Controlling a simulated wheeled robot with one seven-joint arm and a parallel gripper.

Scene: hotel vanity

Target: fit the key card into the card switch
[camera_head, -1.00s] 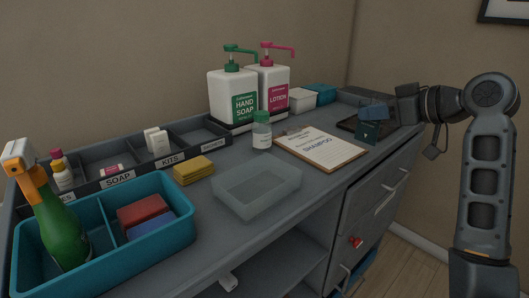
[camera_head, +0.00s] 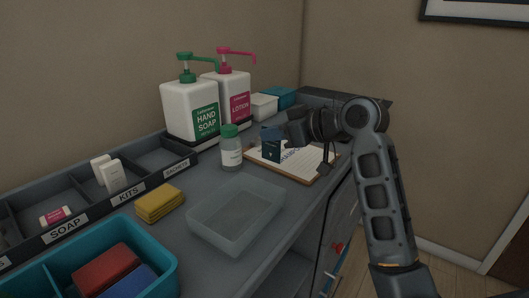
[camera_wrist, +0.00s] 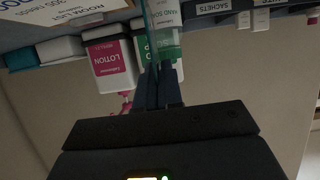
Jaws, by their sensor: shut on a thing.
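The key card (camera_head: 271,150) is dark teal with a small pale mark. It hangs roughly upright above the clipboard in the head view. My gripper (camera_head: 276,135) is shut on its upper part, with the arm reaching in from the right. In the wrist view, my gripper fingers (camera_wrist: 158,92) are closed on the card (camera_wrist: 150,35), which shows as a thin teal edge. I cannot make out the card switch in either view.
A clipboard (camera_head: 312,166) lies under the card. A green-capped bottle (camera_head: 231,150), hand soap (camera_head: 190,115) and lotion (camera_head: 236,90) pumps stand to the left. A clear tray (camera_head: 232,230), yellow sponges (camera_head: 160,202) and a teal caddy (camera_head: 165,255) are nearer. Wall stands behind.

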